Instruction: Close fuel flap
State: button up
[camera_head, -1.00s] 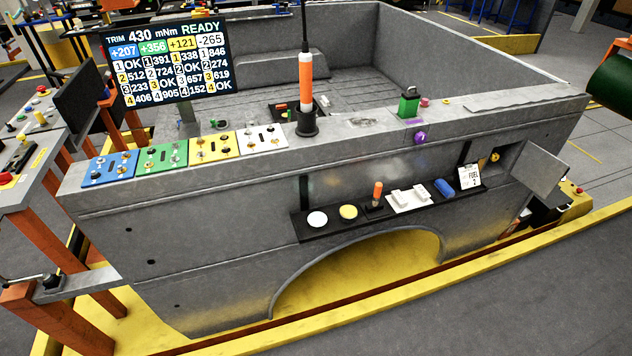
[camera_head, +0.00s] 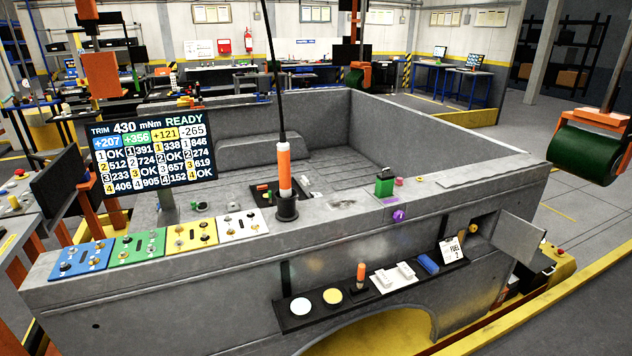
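The fuel flap (camera_head: 520,236) is a flat grey panel on the right end of the grey truck bed side (camera_head: 200,295). It stands swung open, out from the side wall, to the right of its recess. Inside the dark recess (camera_head: 482,226) a small yellow-orange round cap (camera_head: 474,229) shows. A white card reading "FUEL" (camera_head: 452,250) stands to the left of the recess, at the end of the black shelf. My gripper is not in view.
The black shelf (camera_head: 372,304) holds white and yellow discs, an orange-topped item, white parts and a blue roll. A green roller (camera_head: 587,154) hangs at right. A yellow platform edge (camera_head: 590,272) runs along the lower right.

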aim_at(519, 238)
jog(key=i+l+z, duration=0.4)
jog(key=i+l, duration=0.15)
jog(key=l, duration=0.15)
jog(key=i+l+z, duration=0.35)
jog(key=i+l, duration=0.2)
jog(key=i+l+z, duration=0.4)
jog(key=i, duration=0.4)
